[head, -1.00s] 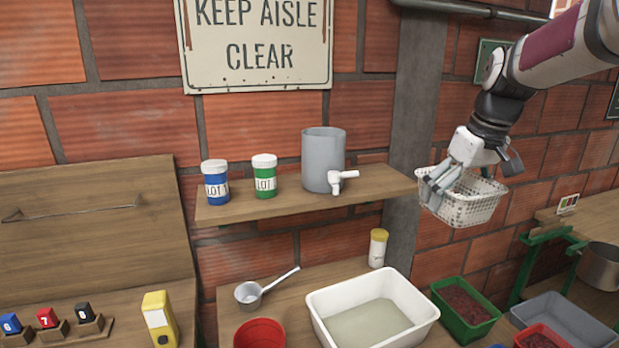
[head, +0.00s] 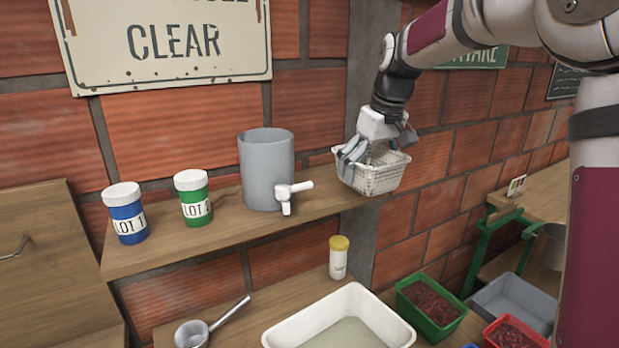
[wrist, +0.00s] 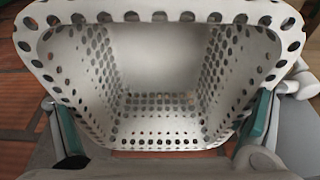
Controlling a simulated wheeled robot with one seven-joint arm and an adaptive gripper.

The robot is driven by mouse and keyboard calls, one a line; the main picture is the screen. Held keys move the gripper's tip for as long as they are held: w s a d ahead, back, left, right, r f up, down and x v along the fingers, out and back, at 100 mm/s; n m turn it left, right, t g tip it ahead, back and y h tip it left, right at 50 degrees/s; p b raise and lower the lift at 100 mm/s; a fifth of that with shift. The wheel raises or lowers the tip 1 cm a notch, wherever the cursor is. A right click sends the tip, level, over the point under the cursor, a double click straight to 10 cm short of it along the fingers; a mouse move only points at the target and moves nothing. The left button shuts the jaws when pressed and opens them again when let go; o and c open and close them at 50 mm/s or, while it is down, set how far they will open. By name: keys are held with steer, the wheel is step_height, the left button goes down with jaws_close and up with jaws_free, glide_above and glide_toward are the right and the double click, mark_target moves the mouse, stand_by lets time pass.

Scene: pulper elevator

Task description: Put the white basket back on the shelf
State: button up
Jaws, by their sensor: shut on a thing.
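The white basket (head: 379,178) is a perforated, empty tub at the right end of the wooden shelf (head: 238,229) in the head view. My gripper (head: 352,160) is shut on it, with the fingers at its left side and rim. The basket looks upright and overlaps the shelf's right end; I cannot tell whether its base touches the board. In the wrist view the basket (wrist: 165,60) fills most of the picture, its inside bare, with a finger at each side.
On the shelf stand a grey tank with a white tap (head: 267,170), a green-labelled jar (head: 194,198) and a blue jar (head: 126,213). Below are a yellow-capped bottle (head: 339,258), a white tub (head: 300,334) and a green tray (head: 432,315). A gap separates tank and basket.

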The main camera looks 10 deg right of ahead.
glide_above(324, 186)
steer(key=shift+s+d+f+p, duration=0.2)
steer(key=shift+s+f+p, duration=0.15)
steer(key=shift+f, duration=0.2)
steer(key=shift+f+p, duration=0.5)
steer(key=shift+f, duration=1.2)
steer(key=shift+f, duration=0.15)
steer(key=o, duration=1.7)
